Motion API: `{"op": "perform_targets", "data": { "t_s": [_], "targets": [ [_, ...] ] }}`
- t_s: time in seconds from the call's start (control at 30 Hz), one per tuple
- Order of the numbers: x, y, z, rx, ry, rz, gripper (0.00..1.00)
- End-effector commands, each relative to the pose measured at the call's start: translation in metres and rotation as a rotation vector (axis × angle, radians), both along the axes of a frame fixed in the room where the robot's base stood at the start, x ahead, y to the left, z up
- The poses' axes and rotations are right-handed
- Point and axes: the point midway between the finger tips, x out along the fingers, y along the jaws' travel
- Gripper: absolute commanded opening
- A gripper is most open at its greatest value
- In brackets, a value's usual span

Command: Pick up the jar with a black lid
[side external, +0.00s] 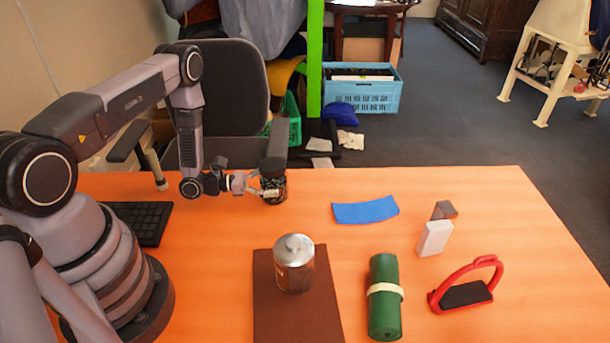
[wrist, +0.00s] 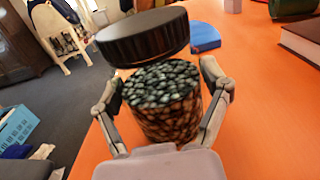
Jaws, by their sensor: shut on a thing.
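The jar with a black lid (side external: 273,190) is near the far edge of the orange table in the side view. In the wrist view the same jar (wrist: 168,112) is filled with dark, pebble-like pieces, with its wide black lid (wrist: 143,38) on top. My gripper (side external: 264,190) is shut on the jar's body from the side. In the wrist view the fingers of my gripper (wrist: 164,95) press on both sides of the jar below the lid. I cannot tell whether its base touches the table.
A keyboard (side external: 145,222) lies left. Table around the jar is clear.

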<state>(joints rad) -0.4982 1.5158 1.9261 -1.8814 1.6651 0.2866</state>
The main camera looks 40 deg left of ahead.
Motion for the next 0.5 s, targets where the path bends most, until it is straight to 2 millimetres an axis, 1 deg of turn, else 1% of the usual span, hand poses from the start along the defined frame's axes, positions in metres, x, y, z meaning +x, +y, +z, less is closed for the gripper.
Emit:
{"op": "perform_targets", "data": {
  "t_s": [0.03, 0.1, 0.2, 0.4, 0.5],
  "targets": [
    [0.0000, 0.0000, 0.0000, 0.000, 0.000, 0.000, 0.56],
    [-0.0001, 0.0001, 0.0000, 0.000, 0.000, 0.000, 0.47],
    [0.0001, 0.0001, 0.0008, -0.001, -0.002, 0.000, 0.36],
    [0.0001, 0.0001, 0.0015, -0.001, -0.002, 0.000, 0.36],
    [0.0004, 0.0003, 0.0080, -0.001, -0.003, 0.000, 0.36]
  ]
}}
